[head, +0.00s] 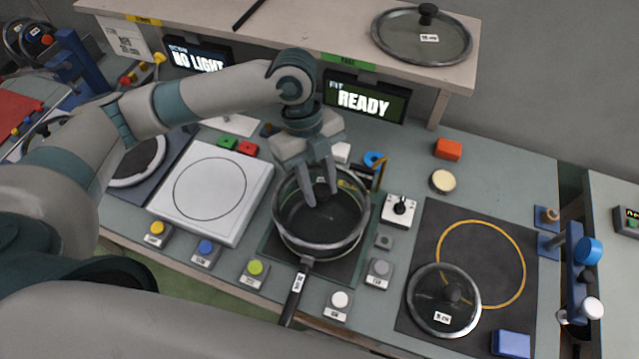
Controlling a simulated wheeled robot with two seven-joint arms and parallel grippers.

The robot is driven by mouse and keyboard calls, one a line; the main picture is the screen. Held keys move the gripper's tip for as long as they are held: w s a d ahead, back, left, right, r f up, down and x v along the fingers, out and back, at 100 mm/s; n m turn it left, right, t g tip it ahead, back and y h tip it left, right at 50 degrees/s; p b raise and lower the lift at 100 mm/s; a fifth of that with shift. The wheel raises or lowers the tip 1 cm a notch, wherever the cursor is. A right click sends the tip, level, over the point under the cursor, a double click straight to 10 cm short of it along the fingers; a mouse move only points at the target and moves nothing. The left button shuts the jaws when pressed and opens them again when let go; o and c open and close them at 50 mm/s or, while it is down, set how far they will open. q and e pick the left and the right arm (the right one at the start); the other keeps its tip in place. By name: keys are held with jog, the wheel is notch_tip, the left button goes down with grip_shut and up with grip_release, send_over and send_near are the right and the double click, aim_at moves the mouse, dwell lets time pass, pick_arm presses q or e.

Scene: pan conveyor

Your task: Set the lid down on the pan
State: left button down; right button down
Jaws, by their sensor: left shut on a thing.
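The pan (283,235) stands on a dark square plate in the middle of the bench, its black handle (293,297) pointing toward me. My left gripper (321,196) reaches down over the pan from above. It is shut on the dark knob of a clear glass lid (335,225), and the fingers partly hide the knob. The lid lies over the pan's opening, with its rim close to the pan's rim. I cannot tell whether the lid touches the pan all around. My right gripper is not in view.
Another glass lid (443,303) lies on the dark mat at right, partly over the yellow ring (481,262). A third lid (422,38) lies on the shelf. A white round-marked plate (210,190) is left of the pan. Coloured buttons line the front. A display (364,98) reads READY.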

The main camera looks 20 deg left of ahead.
pick_arm(q)
jog(key=shift+f+b, duration=1.95)
jog(key=shift+f, duration=0.15)
jog(key=shift+f+b, duration=0.35)
jog(key=shift+f, duration=0.75)
jog(key=shift+p, duration=0.45)
jog(key=shift+f+p, duration=0.45)
dwell(0.4)
jog(key=shift+p, duration=0.35)
dwell(0.6)
jog(key=c, duration=1.2)
grip_release()
jog(key=shift+f, duration=0.1)
